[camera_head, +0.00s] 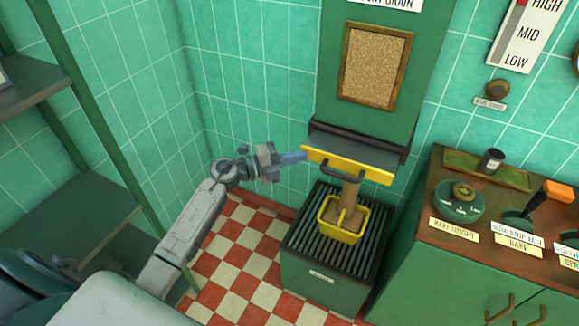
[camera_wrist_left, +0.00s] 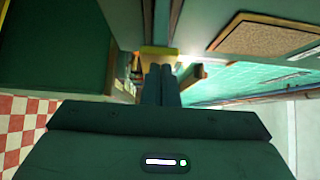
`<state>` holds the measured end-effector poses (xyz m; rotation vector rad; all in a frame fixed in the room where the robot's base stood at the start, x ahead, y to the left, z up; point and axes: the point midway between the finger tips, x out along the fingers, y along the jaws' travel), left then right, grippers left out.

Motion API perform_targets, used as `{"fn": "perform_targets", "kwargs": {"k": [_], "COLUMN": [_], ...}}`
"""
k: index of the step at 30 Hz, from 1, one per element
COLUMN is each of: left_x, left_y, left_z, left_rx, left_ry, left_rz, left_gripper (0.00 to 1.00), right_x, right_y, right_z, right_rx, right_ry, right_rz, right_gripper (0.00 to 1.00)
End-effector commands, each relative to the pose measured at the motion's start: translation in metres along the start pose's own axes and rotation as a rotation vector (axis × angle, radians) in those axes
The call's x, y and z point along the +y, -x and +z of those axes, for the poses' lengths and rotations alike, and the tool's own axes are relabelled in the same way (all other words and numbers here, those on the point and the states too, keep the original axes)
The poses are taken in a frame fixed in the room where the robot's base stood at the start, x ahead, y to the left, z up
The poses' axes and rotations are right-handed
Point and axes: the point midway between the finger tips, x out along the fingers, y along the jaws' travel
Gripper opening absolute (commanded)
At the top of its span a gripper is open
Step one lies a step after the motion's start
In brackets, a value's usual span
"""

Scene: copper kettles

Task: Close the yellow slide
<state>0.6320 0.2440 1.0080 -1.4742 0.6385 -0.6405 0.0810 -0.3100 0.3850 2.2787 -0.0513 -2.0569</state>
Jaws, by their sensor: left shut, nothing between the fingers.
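The yellow slide (camera_head: 347,165) is a flat bar with a dark handle (camera_head: 342,173), at the foot of the green grain hopper (camera_head: 364,118). It sticks out in front of the hopper. A stream of brown grain (camera_head: 350,192) falls from beneath it into a yellow bucket (camera_head: 342,232). My left gripper (camera_head: 303,157) is shut and empty, its tips at the slide's left end; I cannot tell if they touch. In the left wrist view the shut fingers (camera_wrist_left: 160,72) point at the yellow slide (camera_wrist_left: 156,52). My right gripper is not in view.
The bucket stands on a slatted green stand (camera_head: 308,238). A green cabinet (camera_head: 450,246) with a brown top, dials and an orange-handled lever (camera_head: 557,192) is at the right. Green shelves (camera_head: 85,205) are at the left. Red and white floor tiles (camera_head: 236,262) lie between.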

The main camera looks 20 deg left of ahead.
Motion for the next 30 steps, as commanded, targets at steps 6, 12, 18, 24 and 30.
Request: {"fn": "perform_targets", "kwargs": {"k": [6,12,18,24,30], "left_x": [-0.001,0.0,-0.003,-0.004,-0.005], "left_y": [-0.035,-0.052,-0.054,-0.054,-0.049], "left_z": [0.035,0.051,0.053,0.054,0.056], "left_rx": [-0.001,0.0,-0.001,-0.003,-0.004], "left_ry": [-0.002,-0.001,-0.002,-0.004,-0.005], "left_rz": [-0.005,-0.002,-0.003,-0.005,-0.005], "left_gripper": [0.0,0.0,0.0,0.0,0.0], "right_x": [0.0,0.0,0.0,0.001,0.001], "right_y": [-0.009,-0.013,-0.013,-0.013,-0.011], "right_z": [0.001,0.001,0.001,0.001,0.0], "right_rx": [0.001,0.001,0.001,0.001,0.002], "right_ry": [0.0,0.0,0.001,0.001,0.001], "right_rz": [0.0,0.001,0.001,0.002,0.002], "right_gripper": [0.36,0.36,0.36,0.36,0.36]}}
